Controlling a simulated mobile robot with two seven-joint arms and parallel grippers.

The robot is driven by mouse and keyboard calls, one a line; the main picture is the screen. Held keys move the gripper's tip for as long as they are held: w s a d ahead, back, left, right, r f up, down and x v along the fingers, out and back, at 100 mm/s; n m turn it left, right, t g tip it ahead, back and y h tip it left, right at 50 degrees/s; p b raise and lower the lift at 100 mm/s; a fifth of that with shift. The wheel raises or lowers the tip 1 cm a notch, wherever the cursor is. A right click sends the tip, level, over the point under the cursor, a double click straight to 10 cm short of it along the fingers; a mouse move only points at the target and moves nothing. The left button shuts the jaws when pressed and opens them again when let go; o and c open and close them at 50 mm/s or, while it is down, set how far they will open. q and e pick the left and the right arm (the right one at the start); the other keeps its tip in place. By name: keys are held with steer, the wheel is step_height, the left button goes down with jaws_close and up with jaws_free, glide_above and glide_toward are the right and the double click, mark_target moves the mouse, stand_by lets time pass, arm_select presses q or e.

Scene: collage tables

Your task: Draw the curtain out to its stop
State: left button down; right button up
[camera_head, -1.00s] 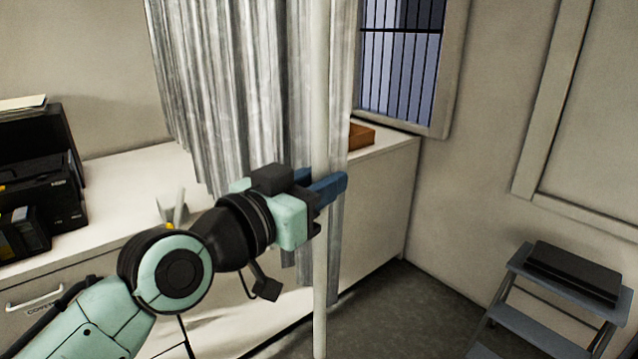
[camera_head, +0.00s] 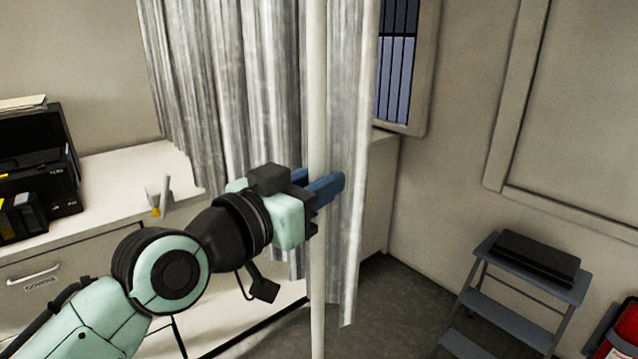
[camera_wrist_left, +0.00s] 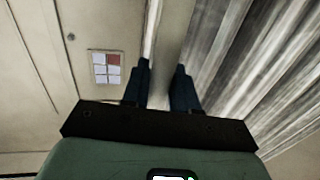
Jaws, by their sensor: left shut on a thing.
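The grey curtain (camera_head: 235,90) hangs in folds over the white counter in the head view. A white upright pole (camera_head: 317,270) stands along it, with a strip of curtain showing to the right of the pole. My left gripper (camera_head: 322,188) is shut on the pole at mid height, its blue fingers on either side. In the left wrist view the pale pole (camera_wrist_left: 168,50) runs between the two fingers (camera_wrist_left: 160,85), with curtain folds (camera_wrist_left: 250,65) to the right. My right gripper is not in view. The curtain's top is out of frame.
A barred window (camera_head: 398,75) is partly behind the curtain. A step stool (camera_head: 515,305) with a black case (camera_head: 537,257) stands right. Floor between curtain and stool is clear.

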arm_select(q)
steer(key=shift+s+d, duration=0.15)
steer(key=shift+d, duration=0.05)
steer(key=c, duration=1.1)
jaws_free()
steer(key=shift+o, duration=0.3)
steer(key=shift+s, duration=0.1)
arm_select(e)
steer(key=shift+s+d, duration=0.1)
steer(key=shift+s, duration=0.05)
arm_select(q)
steer(key=shift+a, duration=0.1)
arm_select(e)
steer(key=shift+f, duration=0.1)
arm_select(q)
steer(key=b+v, duration=0.5)
steer(key=v, duration=0.8)
steer(key=shift+s, duration=0.2)
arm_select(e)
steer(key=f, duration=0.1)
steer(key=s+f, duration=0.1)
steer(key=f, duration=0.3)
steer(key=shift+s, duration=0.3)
arm_select(q)
steer(key=shift+w, duration=0.1)
